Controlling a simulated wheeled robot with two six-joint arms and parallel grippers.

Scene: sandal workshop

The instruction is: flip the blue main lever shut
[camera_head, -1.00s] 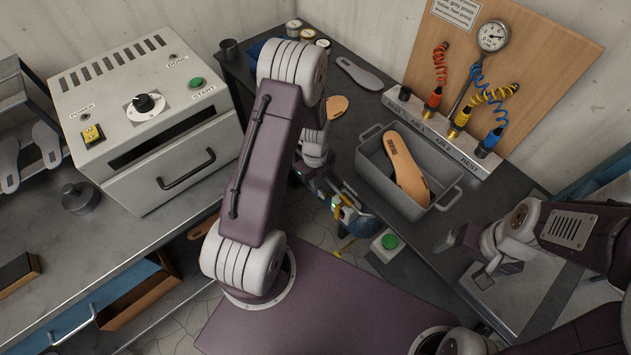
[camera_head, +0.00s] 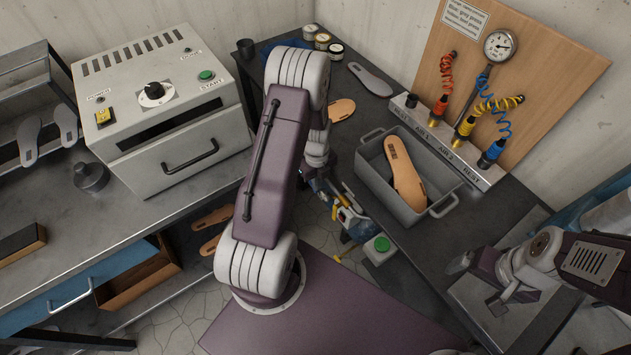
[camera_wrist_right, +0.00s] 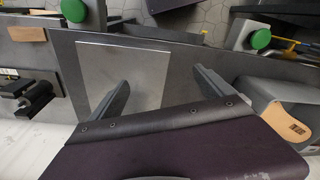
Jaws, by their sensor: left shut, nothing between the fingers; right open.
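I cannot make out a blue main lever in either view. The air board (camera_head: 505,75) stands at the back right with a round gauge (camera_head: 499,45) and red, yellow and blue coiled hoses. The blue hose fitting (camera_head: 490,154) sits at the right end of the labelled hose rail (camera_head: 448,142). My left gripper (camera_head: 335,195) hangs below its arm, left of the grey bin, shut and empty, its fingertips hard to see. My right gripper (camera_head: 497,303) is over the bench's right part, well short of the board. It is open and empty in the right wrist view (camera_wrist_right: 160,78).
A grey bin (camera_head: 441,208) holding an orange sole (camera_head: 404,175) stands before the rail. A green button box (camera_head: 382,247) is near the bench's left edge. A press oven (camera_head: 190,160) stands at the left. A pale plate (camera_wrist_right: 125,80) lies under my right gripper.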

